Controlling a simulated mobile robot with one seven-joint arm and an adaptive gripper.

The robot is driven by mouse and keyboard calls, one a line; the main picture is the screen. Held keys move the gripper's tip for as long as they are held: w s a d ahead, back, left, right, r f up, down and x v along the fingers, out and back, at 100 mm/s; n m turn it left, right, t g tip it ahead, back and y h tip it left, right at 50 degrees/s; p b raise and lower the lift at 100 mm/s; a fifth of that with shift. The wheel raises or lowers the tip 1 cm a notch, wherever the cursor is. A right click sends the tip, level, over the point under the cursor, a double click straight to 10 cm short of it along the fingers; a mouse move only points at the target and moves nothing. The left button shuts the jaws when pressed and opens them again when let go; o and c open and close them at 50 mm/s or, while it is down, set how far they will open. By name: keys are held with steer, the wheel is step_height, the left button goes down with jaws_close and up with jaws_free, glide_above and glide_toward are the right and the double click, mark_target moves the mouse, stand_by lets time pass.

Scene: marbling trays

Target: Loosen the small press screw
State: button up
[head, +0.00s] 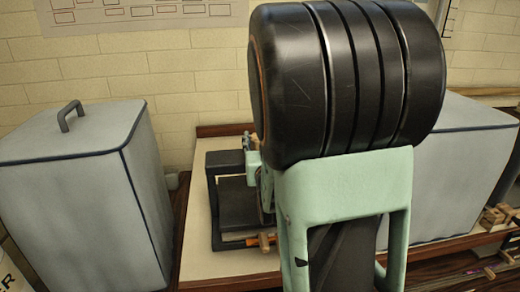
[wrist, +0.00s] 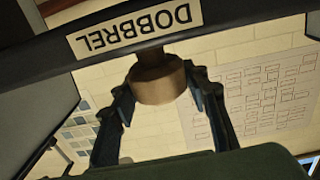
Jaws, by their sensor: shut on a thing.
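The small press is a dark frame (head: 225,157) on the bench, partly hidden behind my arm in the head view. In the wrist view its dark crossbar (wrist: 240,32) fills the top, with an upside-down label reading DOBBREL. The press screw's round brownish knob (wrist: 157,86) sits against the crossbar on a short dark stem. My gripper (wrist: 162,98) has one finger on each side of the knob and is shut on it. In the head view only a small part of my gripper (head: 247,143) shows by the press top; the knob cannot be made out there.
A grey covered box (head: 75,190) with a handle stands at left, and another grey box (head: 450,180) at right behind my arm. The pale bench top (head: 200,245) is bare left of the press. An orange-handled item (head: 238,241) lies before it. Small wooden pieces (head: 497,215) are far right.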

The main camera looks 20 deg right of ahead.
steer(key=shift+d+f+n+t+y+b, duration=0.1)
steer(key=shift+n+t+y+b, duration=0.1)
steer(key=shift+n+y+b, duration=0.8)
steer(key=shift+d+f+n+t+y+b, duration=0.15)
steer(key=shift+n+y+b, duration=0.45)
steer(key=shift+y+b, duration=0.7)
steer(key=shift+a+r+n+y, duration=0.15)
steer(key=shift+n+y, duration=0.4)
steer(key=shift+y, duration=0.4)
steer(key=shift+d+r+n+y, duration=0.1)
steer(key=shift+n+y, duration=0.45)
steer(key=shift+y, duration=0.4)
steer(key=shift+a+r+n+y, duration=0.1)
steer(key=shift+a+n+y, duration=0.1)
steer(key=shift+n+y, duration=0.45)
steer(key=o, duration=1.2)
steer(key=v, duration=1.2)
steer(key=shift+d+r, duration=0.1)
steer(key=shift+r, duration=0.05)
